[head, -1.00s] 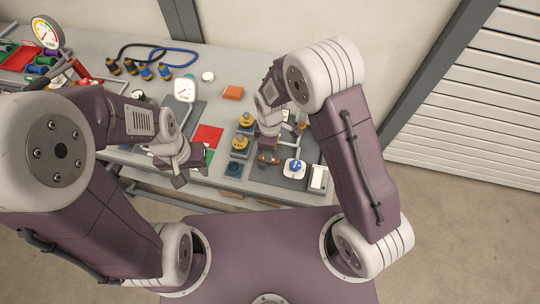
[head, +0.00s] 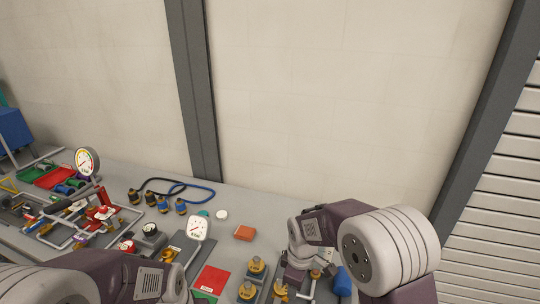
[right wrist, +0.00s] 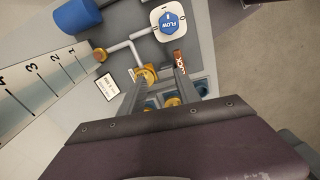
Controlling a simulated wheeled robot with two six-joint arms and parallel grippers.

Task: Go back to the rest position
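My right gripper (right wrist: 161,76) is open, its two grey fingers apart over the pump skid's pipework. A brass fitting (right wrist: 146,76) shows between and beyond the fingers, near the left one; I cannot tell whether it touches. In the head view the right wrist (head: 300,250) hangs over the bench's front right part, and the fingers are mostly hidden. My left arm (head: 130,275) crosses the lower left of the head view. Its gripper is below the picture edge.
A blue FLOW knob (right wrist: 169,23) and a blue cylinder (right wrist: 77,16) lie near the right gripper. A wall stands behind.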

